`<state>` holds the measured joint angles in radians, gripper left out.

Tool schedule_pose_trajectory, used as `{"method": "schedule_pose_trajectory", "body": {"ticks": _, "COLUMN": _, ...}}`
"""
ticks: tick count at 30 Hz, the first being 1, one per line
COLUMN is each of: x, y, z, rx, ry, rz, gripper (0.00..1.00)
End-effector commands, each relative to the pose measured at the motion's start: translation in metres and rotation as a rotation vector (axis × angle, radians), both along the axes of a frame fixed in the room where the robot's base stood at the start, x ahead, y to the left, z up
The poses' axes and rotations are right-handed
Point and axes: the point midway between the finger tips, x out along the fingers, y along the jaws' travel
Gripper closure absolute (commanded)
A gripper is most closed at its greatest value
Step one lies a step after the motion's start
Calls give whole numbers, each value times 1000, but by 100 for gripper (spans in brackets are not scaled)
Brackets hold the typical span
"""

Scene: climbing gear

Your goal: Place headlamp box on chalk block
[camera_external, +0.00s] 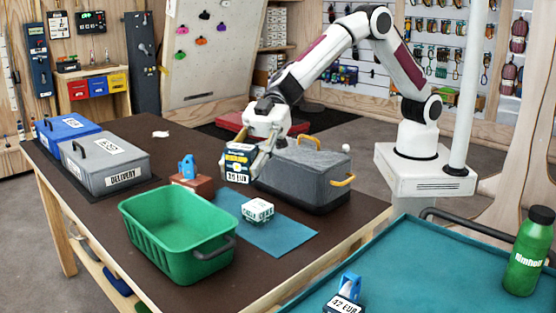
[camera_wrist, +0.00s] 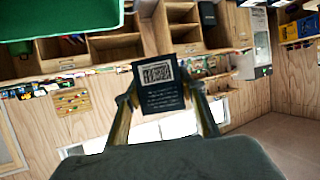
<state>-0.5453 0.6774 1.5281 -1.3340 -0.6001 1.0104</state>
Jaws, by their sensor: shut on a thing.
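The headlamp box (camera_external: 237,160) is dark blue with yellow and a white "45 EUR" label. My gripper (camera_external: 243,163) is shut on it, with a finger at either side. In the wrist view the dark box face (camera_wrist: 158,90) sits between the fingertips of my gripper (camera_wrist: 160,97). The chalk block (camera_external: 257,211), a small white block with dark lettering, lies on the blue-green mat (camera_external: 285,236). The box is behind and slightly left of the chalk block in the picture, apart from it. Its exact height above the table is hard to tell.
A grey case (camera_external: 305,178) with yellow handles stands right beside the held box. A green crate (camera_external: 165,238) stands front left. A blue device on a brown block (camera_external: 192,183) is left of the box. Grey (camera_external: 105,165) and blue (camera_external: 68,128) lidded boxes stand far left.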

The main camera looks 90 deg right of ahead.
Motion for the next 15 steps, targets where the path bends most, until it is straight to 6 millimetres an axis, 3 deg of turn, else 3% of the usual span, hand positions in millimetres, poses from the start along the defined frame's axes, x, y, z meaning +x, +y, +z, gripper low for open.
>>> {"method": "schedule_pose_trajectory", "body": {"ticks": 15, "x": 0, "y": -29, "z": 10, "rx": 0, "ry": 2, "rz": 286, "gripper": 84}}
